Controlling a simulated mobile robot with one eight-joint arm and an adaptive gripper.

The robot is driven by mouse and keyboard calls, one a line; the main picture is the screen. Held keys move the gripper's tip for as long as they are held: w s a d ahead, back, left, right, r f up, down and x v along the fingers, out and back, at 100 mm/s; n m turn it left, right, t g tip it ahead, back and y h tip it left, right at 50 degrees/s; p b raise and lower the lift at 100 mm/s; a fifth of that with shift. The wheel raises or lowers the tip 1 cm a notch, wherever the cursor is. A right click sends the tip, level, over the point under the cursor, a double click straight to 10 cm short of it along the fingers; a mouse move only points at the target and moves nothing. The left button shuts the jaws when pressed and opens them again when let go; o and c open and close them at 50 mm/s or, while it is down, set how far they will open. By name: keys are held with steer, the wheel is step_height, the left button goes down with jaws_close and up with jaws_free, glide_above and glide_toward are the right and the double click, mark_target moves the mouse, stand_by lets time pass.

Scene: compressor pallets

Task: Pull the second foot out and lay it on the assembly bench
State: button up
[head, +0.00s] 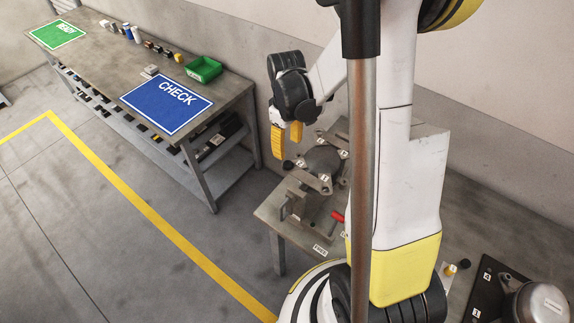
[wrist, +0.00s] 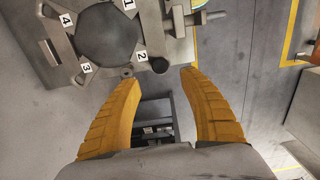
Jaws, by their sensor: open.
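My gripper (head: 286,146) hangs with its yellow fingers pointing down, just left of a grey fixture (head: 322,160) with numbered arms. In the wrist view my gripper (wrist: 160,78) is spread open, with nothing between its fingers. A small dark round piece, perhaps a foot (wrist: 160,65), shows just beyond the fingertips near label 2; a dark piece (head: 288,165) also shows under the gripper in the head view. Whether it sits in the fixture or lies loose I cannot tell. The fixture stands on a small grey bench (head: 268,214), perhaps the assembly bench.
A long workbench (head: 105,70) at the left holds a green READY mat (head: 57,35), a blue CHECK mat (head: 167,102), a green bin (head: 204,69) and several small parts. A compressor (head: 540,302) stands at the lower right. A red handle (head: 338,216) shows by the fixture.

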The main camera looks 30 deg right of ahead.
mark_target(288, 164)
step_height(288, 164, down, 8)
steer(key=b, duration=0.6)
steer(key=shift+b, duration=0.45)
stand_by(0.9)
jaws_close()
steer(key=shift+r, duration=0.1)
steer(key=shift+r+p, duration=1.85)
steer(key=shift+r, duration=1.1)
